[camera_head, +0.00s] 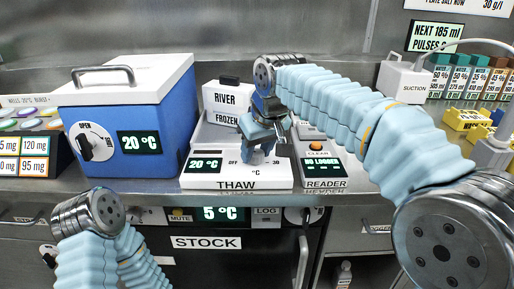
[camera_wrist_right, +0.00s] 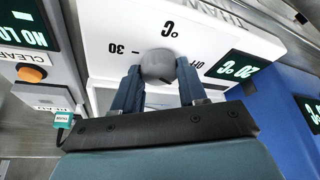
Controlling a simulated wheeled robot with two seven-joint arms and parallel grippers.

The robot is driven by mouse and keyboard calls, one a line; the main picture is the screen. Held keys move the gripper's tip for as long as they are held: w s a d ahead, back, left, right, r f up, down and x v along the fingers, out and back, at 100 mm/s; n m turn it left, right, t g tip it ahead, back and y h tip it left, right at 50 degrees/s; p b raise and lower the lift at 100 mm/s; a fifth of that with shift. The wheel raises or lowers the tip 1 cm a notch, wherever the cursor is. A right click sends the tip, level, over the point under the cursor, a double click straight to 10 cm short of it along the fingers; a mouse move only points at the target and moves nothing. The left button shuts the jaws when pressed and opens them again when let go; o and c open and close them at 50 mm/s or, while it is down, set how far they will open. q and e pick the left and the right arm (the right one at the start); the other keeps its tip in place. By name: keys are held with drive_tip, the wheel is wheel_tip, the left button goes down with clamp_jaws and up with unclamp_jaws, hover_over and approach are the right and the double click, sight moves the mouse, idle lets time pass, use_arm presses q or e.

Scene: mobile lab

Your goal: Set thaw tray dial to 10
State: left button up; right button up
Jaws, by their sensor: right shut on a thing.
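The thaw tray (camera_head: 238,184) is a white unit labelled THAW on the steel bench. Its display (camera_head: 205,164) reads 20 °C. Its grey round dial (camera_wrist_right: 158,65) sits on the sloped front panel, with a printed 30 and °C beside it in the right wrist view. My right gripper (camera_head: 260,150) reaches down onto the dial and mostly hides it in the head view. In the wrist view its two blue fingers (camera_wrist_right: 158,78) are shut on the dial's sides. The dial's pointer is not clear. My left arm shows at lower left, its gripper out of view.
A reader (camera_head: 322,165) with an orange CLEAR button stands close on the right. The STOCK unit (camera_head: 207,243) is below the bench edge.

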drive_tip(key=m+h, duration=0.1)
drive_tip(key=m, duration=0.2)
drive_tip(key=m+h, duration=0.1)
drive_tip(key=m, duration=0.2)
drive_tip(key=shift+a+t, duration=0.1)
drive_tip(key=shift+t, duration=0.3)
drive_tip(key=shift+m+h, duration=0.3)
drive_tip(key=shift+m, duration=0.1)
drive_tip(key=o, duration=1.1)
drive_tip(key=shift+c, duration=0.2)
drive_tip(key=v, duration=1.3)
drive_tip(key=shift+r, duration=0.4)
drive_tip(key=shift+s, duration=0.15)
